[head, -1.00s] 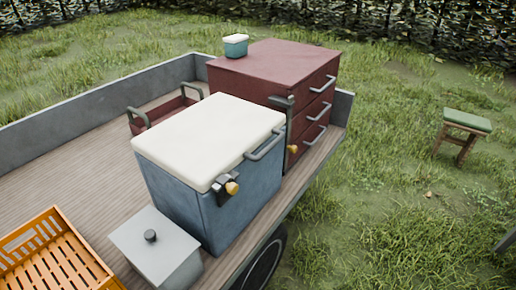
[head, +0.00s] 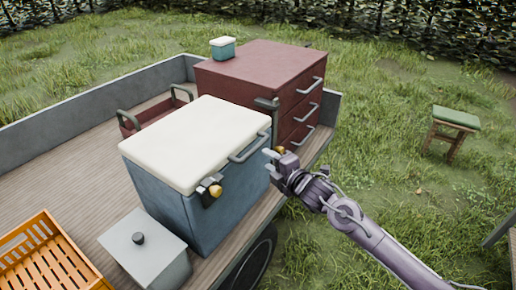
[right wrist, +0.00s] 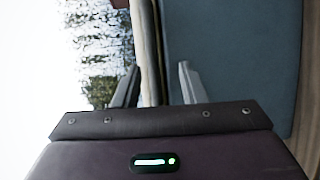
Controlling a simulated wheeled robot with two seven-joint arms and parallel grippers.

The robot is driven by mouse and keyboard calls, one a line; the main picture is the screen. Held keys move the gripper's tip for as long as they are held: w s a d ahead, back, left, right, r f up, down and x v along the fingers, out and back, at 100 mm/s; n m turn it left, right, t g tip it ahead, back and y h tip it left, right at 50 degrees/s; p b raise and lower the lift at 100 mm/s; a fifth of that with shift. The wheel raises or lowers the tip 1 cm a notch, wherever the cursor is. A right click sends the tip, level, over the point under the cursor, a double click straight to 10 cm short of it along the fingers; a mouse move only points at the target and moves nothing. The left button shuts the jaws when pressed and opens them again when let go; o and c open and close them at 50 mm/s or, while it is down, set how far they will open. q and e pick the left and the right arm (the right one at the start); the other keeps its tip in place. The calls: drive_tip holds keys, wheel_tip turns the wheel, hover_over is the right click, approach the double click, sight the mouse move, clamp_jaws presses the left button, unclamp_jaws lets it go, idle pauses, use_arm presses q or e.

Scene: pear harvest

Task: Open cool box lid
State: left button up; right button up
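The cool box is a blue box (head: 160,207) with a closed cream lid (head: 195,143), standing on the trailer bed. A grey bar handle (head: 250,147) runs along the lid's right-hand edge. A dark latch with a yellow knob (head: 214,191) sits at the near corner. My right gripper (head: 272,161) is just right of the handle, beside the box. In the right wrist view its two fingers (right wrist: 158,85) are apart, with the blue box wall (right wrist: 225,60) beyond. I cannot tell whether they touch the handle. My left gripper is not in view.
A red drawer cabinet (head: 262,68) stands behind the cool box, with a small teal box (head: 223,48) on top. A grey lidded bin (head: 150,262) and an orange crate (head: 45,255) are in front. A green-topped stool (head: 456,117) stands on the grass.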

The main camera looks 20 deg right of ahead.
sight(257, 150)
drive_tip(key=x, duration=0.2)
drive_tip(key=p+x, duration=0.1)
drive_tip(key=x, duration=0.2)
drive_tip(key=r+x, duration=0.1)
drive_tip(key=x, duration=0.1)
drive_tip(key=shift+w+a, duration=0.4)
drive_tip(key=shift+w, duration=0.05)
clamp_jaws()
